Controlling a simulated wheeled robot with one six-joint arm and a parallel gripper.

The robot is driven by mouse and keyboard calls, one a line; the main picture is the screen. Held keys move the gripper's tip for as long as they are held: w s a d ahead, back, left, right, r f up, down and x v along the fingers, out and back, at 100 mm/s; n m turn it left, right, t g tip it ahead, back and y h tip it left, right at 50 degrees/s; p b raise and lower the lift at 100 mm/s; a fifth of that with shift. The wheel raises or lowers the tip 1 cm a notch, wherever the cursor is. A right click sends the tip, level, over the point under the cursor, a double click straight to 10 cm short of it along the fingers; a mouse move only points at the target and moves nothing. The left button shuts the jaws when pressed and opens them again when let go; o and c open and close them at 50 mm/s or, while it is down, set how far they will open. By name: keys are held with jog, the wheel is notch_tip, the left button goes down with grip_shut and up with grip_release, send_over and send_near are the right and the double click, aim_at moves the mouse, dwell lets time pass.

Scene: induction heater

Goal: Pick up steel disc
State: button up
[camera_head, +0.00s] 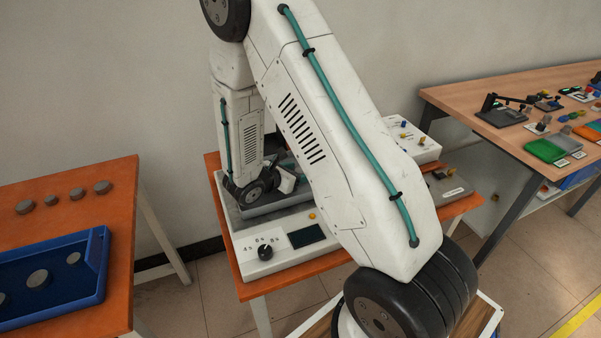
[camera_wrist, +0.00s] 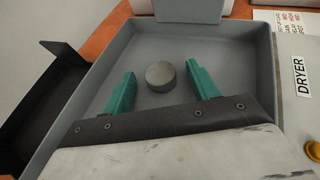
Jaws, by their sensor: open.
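A steel disc (camera_wrist: 160,76) lies flat in a grey tray (camera_wrist: 250,45) in the wrist view. My gripper (camera_wrist: 160,82) has two teal fingers, spread apart, one on each side of the disc. Both fingers look clear of the disc, with a gap on each side. The height of the fingertips above the tray floor is hard to judge. In the head view my arm hides most of the tray and the disc, and the gripper's fingers cannot be made out clearly there.
The tray's walls surround the fingers. A white machine (camera_head: 270,250) with a knob and screen stands on an orange table (camera_head: 262,288); a DRYER label (camera_wrist: 301,77) shows beside the tray. At left, a blue tray (camera_head: 100,262) holds discs, with several more discs (camera_head: 77,194) behind it.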

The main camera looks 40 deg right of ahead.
jog(key=shift+c, duration=0.3)
jog(key=c, duration=1.1)
jog(key=shift+r, duration=0.2)
